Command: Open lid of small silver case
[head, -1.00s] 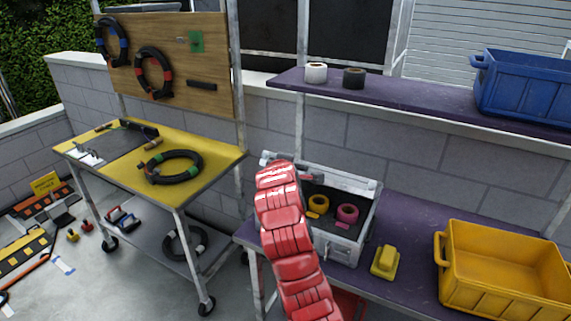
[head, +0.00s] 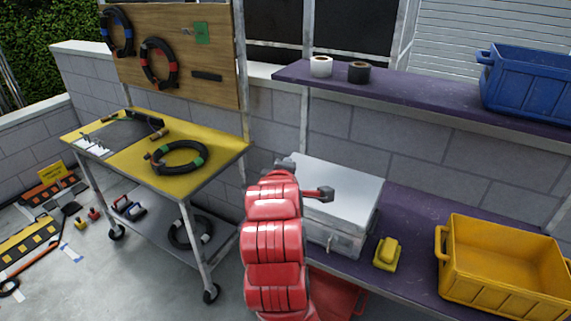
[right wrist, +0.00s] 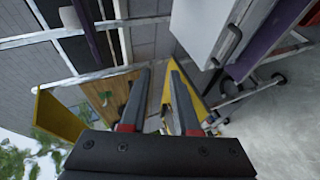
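The small silver case (head: 327,236) stands on the purple bench. Its pale lid (head: 348,186) lies down flat over it, so its inside is hidden. One red arm of mine rises in front of the case's left side and covers part of it. My left gripper is not in view.
A yellow block-like tool (head: 387,254) and a yellow crate (head: 443,285) stand right of the case. A purple shelf (head: 420,92) with two tape rolls and a blue crate (head: 530,90) runs above. A yellow-topped cart (head: 205,178) stands left.

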